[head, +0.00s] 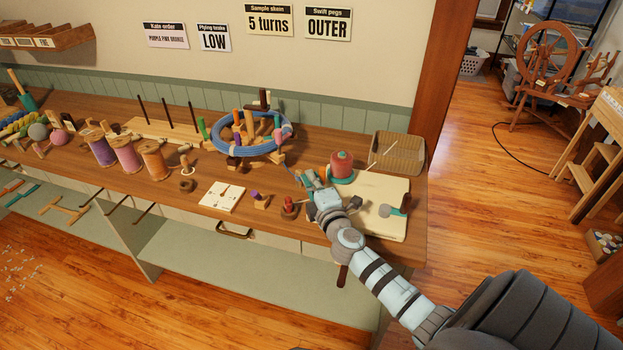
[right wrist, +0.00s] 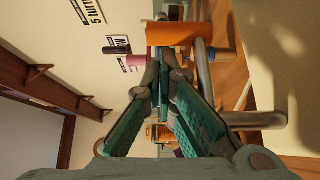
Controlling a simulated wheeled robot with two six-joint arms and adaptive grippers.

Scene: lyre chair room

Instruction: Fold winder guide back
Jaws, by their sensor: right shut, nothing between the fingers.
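The yarn winder stands on a cream board (head: 376,190) at the right end of the bench. It carries a red yarn cone (head: 342,164) on a teal base. A thin pale rod (head: 382,153), possibly the guide, slants up beside the cone. A bent grey metal rod (right wrist: 262,119) shows close right of the fingers there. My left gripper is not in view.
A blue yarn skein (head: 216,137) rings the wooden swift left of my gripper. A wicker basket (head: 398,154) stands behind the board. Spools (head: 125,153) fill the bench further left.

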